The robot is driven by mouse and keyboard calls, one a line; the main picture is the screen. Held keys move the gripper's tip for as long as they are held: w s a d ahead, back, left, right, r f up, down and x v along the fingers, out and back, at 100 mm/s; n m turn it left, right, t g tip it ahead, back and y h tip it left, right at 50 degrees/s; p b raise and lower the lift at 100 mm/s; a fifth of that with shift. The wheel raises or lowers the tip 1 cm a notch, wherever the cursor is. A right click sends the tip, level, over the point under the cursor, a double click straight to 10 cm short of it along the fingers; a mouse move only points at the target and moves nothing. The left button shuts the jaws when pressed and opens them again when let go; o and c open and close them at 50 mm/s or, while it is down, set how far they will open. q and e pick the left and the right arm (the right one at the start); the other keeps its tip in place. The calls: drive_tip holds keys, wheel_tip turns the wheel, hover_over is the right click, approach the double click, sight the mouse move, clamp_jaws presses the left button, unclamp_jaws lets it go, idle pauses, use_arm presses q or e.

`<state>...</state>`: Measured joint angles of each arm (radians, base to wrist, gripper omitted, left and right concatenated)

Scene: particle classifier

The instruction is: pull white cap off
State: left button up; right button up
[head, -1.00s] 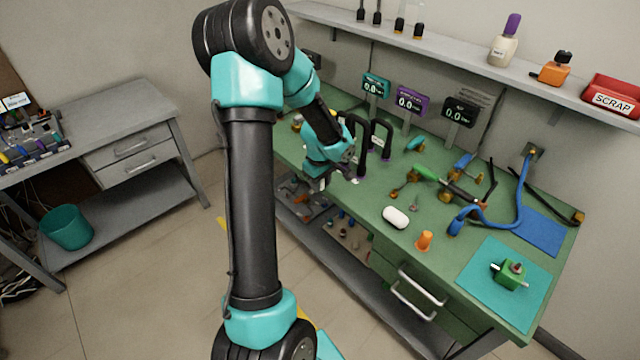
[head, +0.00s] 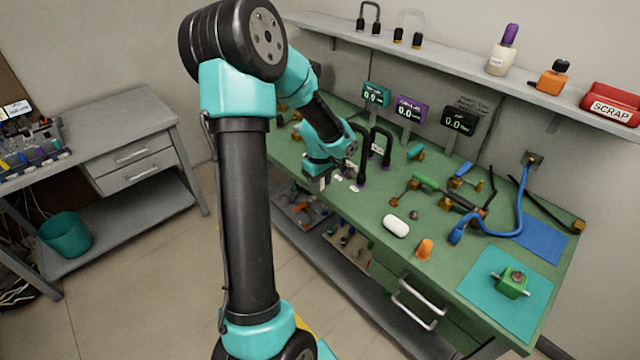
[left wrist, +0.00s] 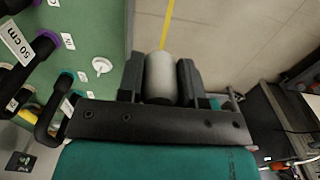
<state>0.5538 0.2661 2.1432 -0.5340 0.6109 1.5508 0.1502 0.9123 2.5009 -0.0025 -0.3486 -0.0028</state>
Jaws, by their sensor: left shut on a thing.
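My left gripper (head: 318,182) is at the left front edge of the green bench in the head view, small and partly hidden by its own wrist. In the left wrist view, the same gripper (left wrist: 161,78) is shut on a pale grey-white cylinder (left wrist: 160,80), with one dark finger on each side. The cylinder looks like the white cap, but I cannot be sure. Behind it in that view is floor, and nothing is seen attached to it. A small white round piece (left wrist: 102,65) lies on the bench beside the gripper. My right gripper is not in view.
Black U-shaped handles (head: 375,155) stand on the bench close to the gripper. A white rounded block (head: 396,226) and an orange piece (head: 425,249) lie near the front edge. Blue tubing (head: 520,205) and a green box (head: 512,283) are farther right. The floor in front is clear.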

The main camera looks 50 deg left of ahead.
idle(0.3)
use_arm(q)
drive_tip(key=shift+r, duration=1.5)
